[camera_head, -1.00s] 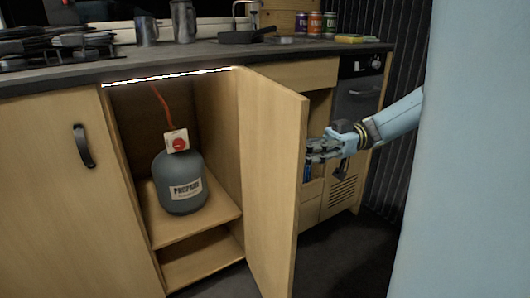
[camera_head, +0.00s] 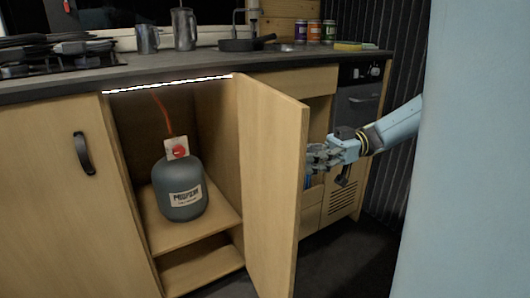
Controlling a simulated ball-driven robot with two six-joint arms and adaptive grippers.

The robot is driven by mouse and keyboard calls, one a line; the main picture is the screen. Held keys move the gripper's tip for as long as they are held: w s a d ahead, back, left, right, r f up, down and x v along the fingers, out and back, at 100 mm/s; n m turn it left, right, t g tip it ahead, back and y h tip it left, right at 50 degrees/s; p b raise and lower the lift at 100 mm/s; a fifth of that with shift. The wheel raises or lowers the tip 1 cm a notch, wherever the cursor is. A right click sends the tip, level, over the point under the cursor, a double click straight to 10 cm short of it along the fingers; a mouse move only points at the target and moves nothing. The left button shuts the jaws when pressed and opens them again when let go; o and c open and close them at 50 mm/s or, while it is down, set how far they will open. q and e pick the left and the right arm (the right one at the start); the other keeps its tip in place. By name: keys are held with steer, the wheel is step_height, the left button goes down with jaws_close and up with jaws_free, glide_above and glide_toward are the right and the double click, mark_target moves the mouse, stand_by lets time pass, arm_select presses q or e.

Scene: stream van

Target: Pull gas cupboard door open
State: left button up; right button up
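The gas cupboard door (camera_head: 271,185) stands swung well open, hinged on the right side of the cupboard, its edge toward me. Inside the open cupboard, a grey propane bottle (camera_head: 180,196) with a red and white regulator and an orange hose stands on a wooden shelf (camera_head: 176,238). My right gripper (camera_head: 318,158) is at the far side of the door, close to its outer face. Its fingertips are partly hidden by the door edge, and so is the handle, so I cannot tell whether it grips anything. My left gripper is not in view.
A closed cupboard door (camera_head: 72,200) with a black handle is at the left. The dark worktop (camera_head: 190,66) above carries a hob, metal jugs, a pan and several tins. A dark appliance (camera_head: 355,107) is behind my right arm. Dark floor is free at the lower right.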

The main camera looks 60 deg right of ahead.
steer(key=v, duration=1.1)
steer(key=shift+s+d, duration=0.1)
steer(key=shift+s, duration=0.05)
